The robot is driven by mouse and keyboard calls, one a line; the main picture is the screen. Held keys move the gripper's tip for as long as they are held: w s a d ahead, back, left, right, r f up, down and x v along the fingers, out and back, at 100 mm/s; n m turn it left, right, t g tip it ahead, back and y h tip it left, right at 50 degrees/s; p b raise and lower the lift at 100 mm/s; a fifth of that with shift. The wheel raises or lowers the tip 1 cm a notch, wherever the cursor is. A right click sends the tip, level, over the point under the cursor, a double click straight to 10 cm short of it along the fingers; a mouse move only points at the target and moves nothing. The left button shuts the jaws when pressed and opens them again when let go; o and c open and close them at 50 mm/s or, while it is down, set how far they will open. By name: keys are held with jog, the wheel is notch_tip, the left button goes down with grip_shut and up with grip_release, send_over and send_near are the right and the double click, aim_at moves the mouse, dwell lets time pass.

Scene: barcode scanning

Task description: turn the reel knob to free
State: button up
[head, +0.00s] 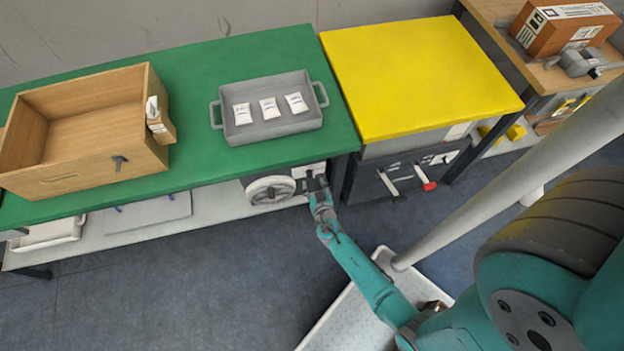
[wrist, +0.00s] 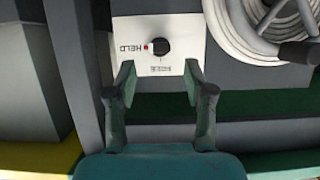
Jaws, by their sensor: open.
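The reel knob (wrist: 159,46) is a small round black knob on a white plate (wrist: 180,25) in the wrist view. The word HELD stands left of it, with a small red mark between word and knob. A short line and small print I cannot read lie below the knob. My gripper (wrist: 159,70) is open and empty. Its two fingertips stand apart, left and right below the knob in the picture; whether they touch the plate I cannot tell. In the head view my gripper (head: 316,184) is at the green bench's front right corner, by the white plate (head: 308,170).
A hose reel (head: 270,189) hangs beside the plate, and its pale coil (wrist: 262,30) is close to my gripper. The green bench (head: 200,70) carries a wooden box (head: 90,160) and a grey tray (head: 262,137) with white packets. A yellow-topped cabinet (head: 420,75) stands to the right.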

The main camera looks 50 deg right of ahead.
aim_at(310, 176)
jog(key=shift+x, duration=1.8)
grip_shut()
